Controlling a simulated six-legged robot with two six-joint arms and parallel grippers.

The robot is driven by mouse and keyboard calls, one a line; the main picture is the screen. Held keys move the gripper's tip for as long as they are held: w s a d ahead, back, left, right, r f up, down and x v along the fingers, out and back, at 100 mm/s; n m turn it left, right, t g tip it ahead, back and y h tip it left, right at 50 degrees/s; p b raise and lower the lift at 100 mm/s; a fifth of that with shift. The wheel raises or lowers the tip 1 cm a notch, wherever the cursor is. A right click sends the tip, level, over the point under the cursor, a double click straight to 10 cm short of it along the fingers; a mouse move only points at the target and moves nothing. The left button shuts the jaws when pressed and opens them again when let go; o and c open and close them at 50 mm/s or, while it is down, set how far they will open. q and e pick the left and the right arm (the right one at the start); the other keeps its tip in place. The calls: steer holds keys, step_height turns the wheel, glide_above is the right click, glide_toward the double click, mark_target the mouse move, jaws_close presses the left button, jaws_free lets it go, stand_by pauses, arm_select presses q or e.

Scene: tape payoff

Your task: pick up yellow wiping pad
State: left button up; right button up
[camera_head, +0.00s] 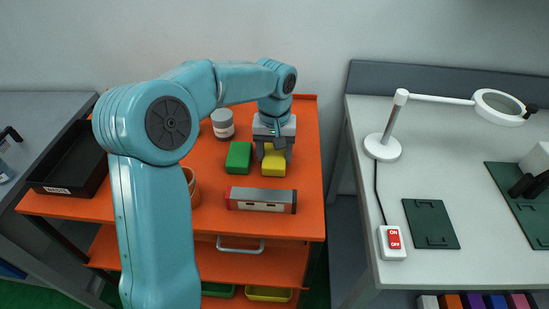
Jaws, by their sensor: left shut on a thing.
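The yellow wiping pad (273,164) is on the orange cart top, just right of a green pad (239,157). My left gripper (273,154) points down over the yellow pad and is shut on it, with the fingers at its far part. The gripper hides some of the pad's back end. I cannot tell whether the pad is clear of the cart surface. My right gripper is not in view.
On the orange cart (305,172) stand a grey jar (222,123), a silver-grey box (261,200) and an orange cup (190,184), partly behind my arm. A black tray (72,163) is at left. A white bench (450,150) with a lamp (386,144) stands at right.

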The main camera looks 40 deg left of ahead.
mark_target(275, 154)
arm_select(q)
steer(key=shift+w, duration=0.1)
steer(key=shift+r, duration=0.25)
step_height(275, 154, up, 20)
steer(key=p, duration=0.4)
steer(key=shift+f, duration=0.25)
